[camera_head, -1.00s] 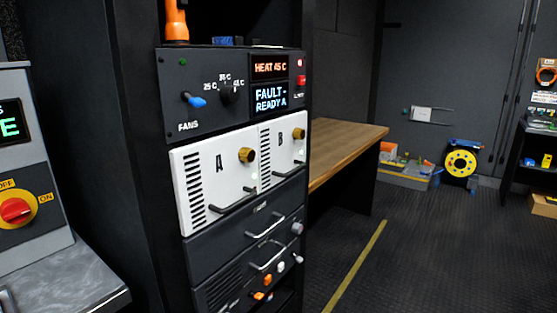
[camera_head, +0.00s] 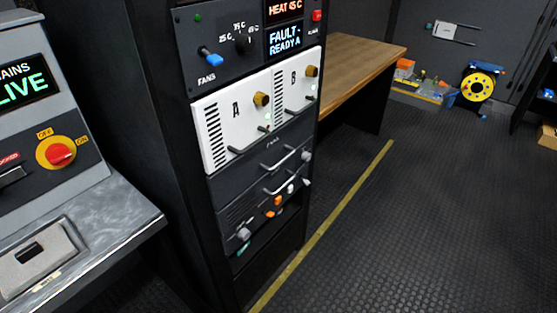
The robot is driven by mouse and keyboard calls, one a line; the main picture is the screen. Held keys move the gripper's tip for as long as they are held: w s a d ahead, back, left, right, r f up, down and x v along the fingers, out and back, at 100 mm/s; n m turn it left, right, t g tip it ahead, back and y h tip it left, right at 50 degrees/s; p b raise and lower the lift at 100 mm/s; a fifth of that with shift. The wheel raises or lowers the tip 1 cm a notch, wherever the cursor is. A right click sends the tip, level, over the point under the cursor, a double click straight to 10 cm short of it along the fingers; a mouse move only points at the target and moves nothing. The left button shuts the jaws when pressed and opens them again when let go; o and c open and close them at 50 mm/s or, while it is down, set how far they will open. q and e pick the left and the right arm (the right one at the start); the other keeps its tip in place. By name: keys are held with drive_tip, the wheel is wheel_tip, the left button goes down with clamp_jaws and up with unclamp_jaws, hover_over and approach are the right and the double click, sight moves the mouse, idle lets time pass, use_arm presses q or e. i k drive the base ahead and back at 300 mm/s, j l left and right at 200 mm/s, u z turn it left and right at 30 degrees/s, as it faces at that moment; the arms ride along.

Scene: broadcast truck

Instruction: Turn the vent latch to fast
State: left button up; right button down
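I cannot pick out a part marked as a vent latch or a "fast" mark. The equipment rack (camera_head: 172,150) stands left of centre. Its top panel (camera_head: 192,80) has a blue lever (camera_head: 209,59) above the word FANS and a dark knob (camera_head: 243,43) with temperature marks. Below are white modules A (camera_head: 236,132) and B (camera_head: 292,98), each with a brass knob. A lower dark unit (camera_head: 238,207) carries small orange, white and grey controls, too small to read. Neither gripper is in view.
At the left, a grey console (camera_head: 80,110) has a LIVE display and a red rotary switch (camera_head: 61,154) on a yellow plate. A metal ledge (camera_head: 100,215) juts out below it. A wooden bench (camera_head: 355,65) stands behind the rack. The floor (camera_head: 430,210) at the right is clear.

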sight(305, 157)
drive_tip(key=i+l+u, duration=0.1)
drive_tip(key=u, duration=0.3)
drive_tip(key=l+u, duration=0.2)
drive_tip(key=u, duration=0.15)
drive_tip(key=i+l+u, duration=0.1)
drive_tip(key=u, duration=0.3)
drive_tip(key=l+u, duration=0.35)
drive_tip(key=l, duration=0.85)
drive_tip(key=l+u, duration=0.35)
drive_tip(key=l, duration=0.9)
drive_tip(key=k, duration=0.05)
